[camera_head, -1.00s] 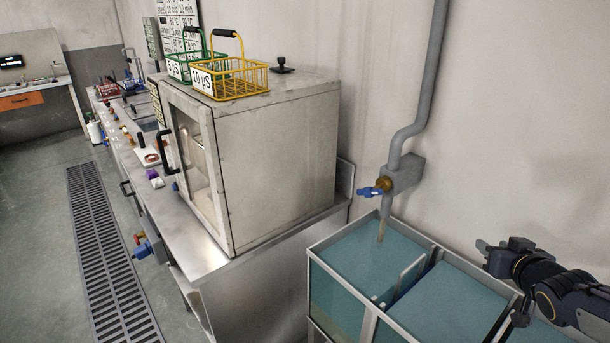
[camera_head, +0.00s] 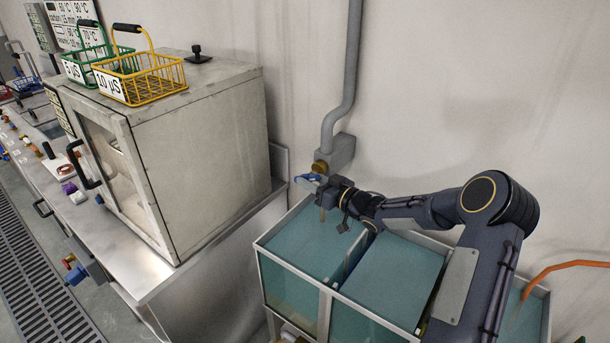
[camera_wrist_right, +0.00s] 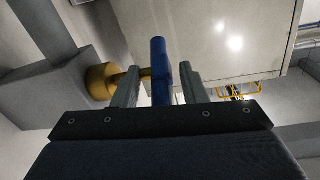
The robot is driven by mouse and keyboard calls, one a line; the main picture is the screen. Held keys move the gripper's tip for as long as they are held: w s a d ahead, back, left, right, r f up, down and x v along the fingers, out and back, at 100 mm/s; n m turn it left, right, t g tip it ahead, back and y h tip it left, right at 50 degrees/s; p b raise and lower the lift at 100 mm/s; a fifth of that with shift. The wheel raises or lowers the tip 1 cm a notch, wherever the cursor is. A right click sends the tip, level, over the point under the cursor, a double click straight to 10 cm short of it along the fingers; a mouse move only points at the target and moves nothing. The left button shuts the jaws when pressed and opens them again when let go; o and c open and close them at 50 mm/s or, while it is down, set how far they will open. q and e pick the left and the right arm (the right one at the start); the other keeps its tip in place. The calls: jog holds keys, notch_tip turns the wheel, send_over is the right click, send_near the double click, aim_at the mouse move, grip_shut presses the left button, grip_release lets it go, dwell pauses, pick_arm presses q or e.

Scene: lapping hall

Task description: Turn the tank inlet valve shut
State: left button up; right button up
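The tank inlet valve has a blue lever handle (camera_head: 306,178) and a brass stem (camera_head: 320,167) on a grey pipe block (camera_head: 342,150) above the left tank (camera_head: 292,240). The lever points out to the left of the pipe. My right gripper (camera_head: 324,184) is at the lever. In the right wrist view, the blue lever (camera_wrist_right: 160,72) stands between the two fingers of my right gripper (camera_wrist_right: 158,85), with a gap on each side. The brass stem (camera_wrist_right: 103,82) shows left of the fingers. My left gripper is out of view.
A large grey cabinet (camera_head: 205,150) stands on the steel bench left of the tanks, with a yellow basket (camera_head: 150,85) and a green basket (camera_head: 75,68) on top. The wall is close behind the pipe (camera_head: 350,60). An orange hose (camera_head: 565,265) is at right.

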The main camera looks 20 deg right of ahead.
jog(key=shift+x, duration=0.9)
grip_shut()
jog(key=shift+f+b, duration=0.15)
jog(key=shift+b, duration=0.2)
jog(key=t+b, duration=0.1)
jog(key=b, duration=0.4)
jog(key=t+y+b, duration=0.1)
jog(key=t+b, duration=0.1)
jog(key=b, duration=0.2)
jog(key=t+y+b, duration=0.1)
jog(key=b, duration=0.4)
jog(key=shift+f+m+b, duration=0.3)
jog(key=shift+r+t+b, duration=0.15)
jog(key=shift+t+b, duration=0.35)
jog(key=shift+b, duration=0.15)
jog(key=shift+r, duration=0.2)
